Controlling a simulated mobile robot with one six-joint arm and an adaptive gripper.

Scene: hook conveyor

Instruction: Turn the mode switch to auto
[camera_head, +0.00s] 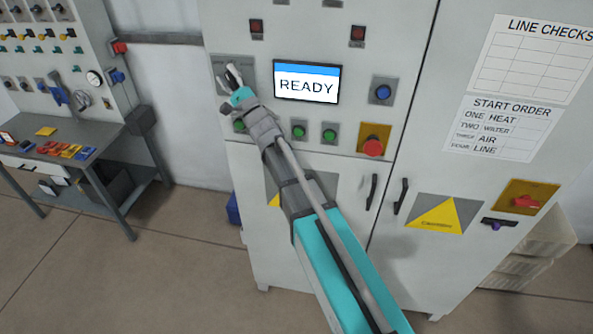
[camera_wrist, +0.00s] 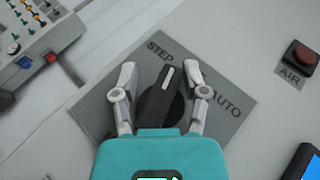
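The mode switch (camera_wrist: 160,105) is a black round knob with a raised grip and a white mark, on a grey plate (camera_wrist: 95,112). The plate is lettered STEP at the top and AUTO at the right. The white mark points up, slightly right, near the STEP lettering and away from AUTO. My gripper (camera_wrist: 160,70) has one finger on each side of the knob, with gaps showing between fingers and knob. It is open. In the head view, my gripper (camera_head: 233,80) is over the plate at the cabinet's upper left and hides the knob.
A screen reading READY (camera_head: 307,82) is right of my gripper. A red AIR button (camera_wrist: 302,57) is on the panel. Green buttons (camera_head: 299,132), a blue button (camera_head: 383,92) and a red emergency button (camera_head: 373,147) are nearby. A workbench (camera_head: 70,140) stands left.

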